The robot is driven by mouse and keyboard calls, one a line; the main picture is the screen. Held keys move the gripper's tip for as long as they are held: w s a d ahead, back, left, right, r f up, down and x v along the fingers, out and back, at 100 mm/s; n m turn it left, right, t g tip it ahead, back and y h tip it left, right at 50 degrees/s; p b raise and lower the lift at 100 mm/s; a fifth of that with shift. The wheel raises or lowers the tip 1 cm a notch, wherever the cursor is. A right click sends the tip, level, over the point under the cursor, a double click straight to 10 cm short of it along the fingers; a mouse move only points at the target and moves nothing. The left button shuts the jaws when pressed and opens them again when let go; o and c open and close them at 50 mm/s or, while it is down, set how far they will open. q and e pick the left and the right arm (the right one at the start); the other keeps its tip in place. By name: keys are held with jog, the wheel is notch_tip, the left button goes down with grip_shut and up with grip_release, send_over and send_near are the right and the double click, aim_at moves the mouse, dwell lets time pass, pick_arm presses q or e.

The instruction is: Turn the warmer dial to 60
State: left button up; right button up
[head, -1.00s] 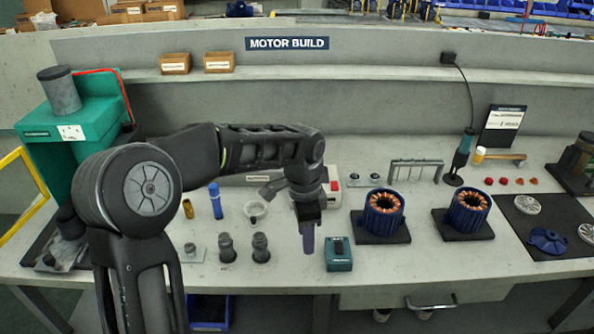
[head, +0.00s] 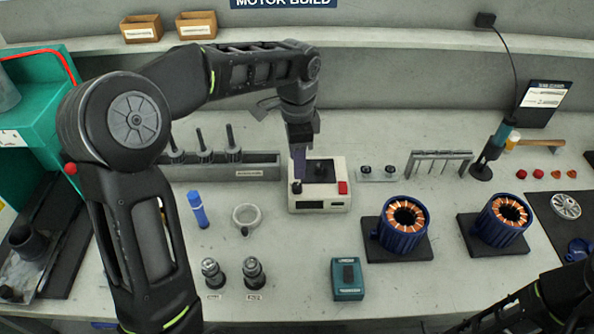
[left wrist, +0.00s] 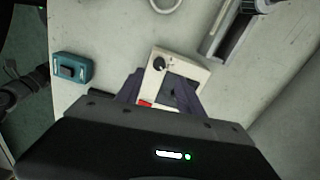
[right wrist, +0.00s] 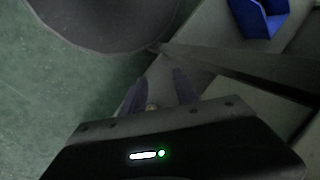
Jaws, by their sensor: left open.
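The warmer (head: 336,201) is a white box on the bench with a red switch, a dark front panel and a dark well on top. It also shows in the left wrist view (left wrist: 198,72). Its black dial (left wrist: 159,63) has a light mark; I cannot read any numbers. In the head view the dial (head: 296,188) is at the front left corner, just below my fingers. My left gripper (head: 298,164) points down over the warmer's left part. Its fingers are apart and empty in the left wrist view (left wrist: 160,92). My right gripper (right wrist: 159,92) is open and empty, away from the warmer.
A teal box (head: 348,279) stands in front of the warmer. A grey rack (head: 232,165) is behind left, with a blue cylinder (head: 198,209) and a ring (head: 246,217) nearer. Two copper-wound stators (head: 403,226) stand right. Bench between the ring and the teal box is clear.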

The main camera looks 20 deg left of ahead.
aim_at(297, 185)
pick_arm(q)
jog(key=shift+s, duration=0.1)
jog(key=shift+f+p, duration=0.45)
jog(key=shift+f, duration=3.45)
jog(key=shift+c, duration=0.6)
grip_shut()
